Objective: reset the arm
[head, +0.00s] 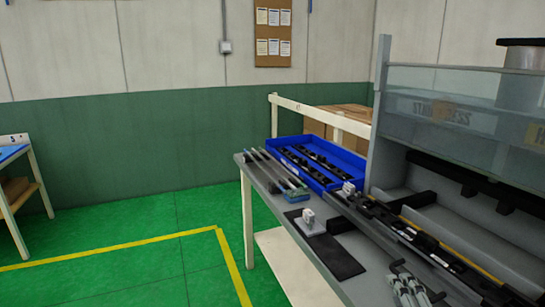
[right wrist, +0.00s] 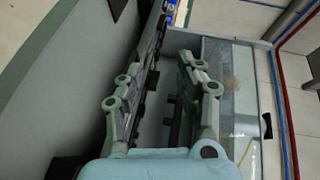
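My right gripper (head: 408,284) shows at the bottom of the head view, over the front part of the grey workbench (head: 262,182). In the right wrist view its two fingers (right wrist: 160,95) stand apart, with a clear gap and no object held between them. A long dark trim strip (head: 410,232) lies along the bench beyond the gripper. My left gripper is not in view.
A blue tray (head: 284,148) with dark strips stands at the bench's far end, beside several thin rails (head: 275,172). Green floor at left is clear.

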